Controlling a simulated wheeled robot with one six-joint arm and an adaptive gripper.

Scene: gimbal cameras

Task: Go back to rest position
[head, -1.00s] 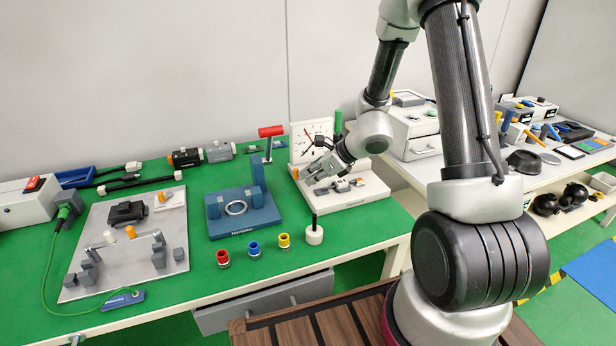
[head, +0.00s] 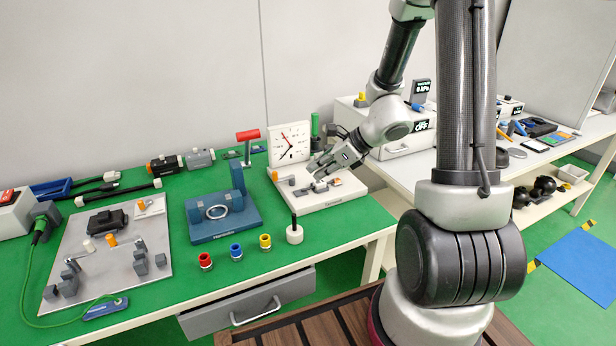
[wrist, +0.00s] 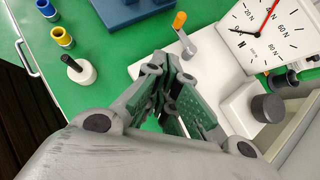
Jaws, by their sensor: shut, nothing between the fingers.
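My gripper (head: 317,172) is over the white gauge stand (head: 328,200) at the right end of the green bench. In the wrist view my gripper (wrist: 172,120) has its green finger pads close together with nothing visible held. The stand's dial (head: 289,143) stands upright behind; it also shows in the wrist view (wrist: 262,32). An orange-tipped lever (wrist: 181,24) is on the stand beside the fingers. Whether the fingers touch the stand's parts cannot be told.
A blue fixture (head: 222,216) stands left of the gauge stand. Red, blue and yellow rings (head: 236,252) and a white knob with a black pin (head: 294,233) are near the front edge. A drawer (head: 245,305) is partly open. A white side table (head: 440,165) is right.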

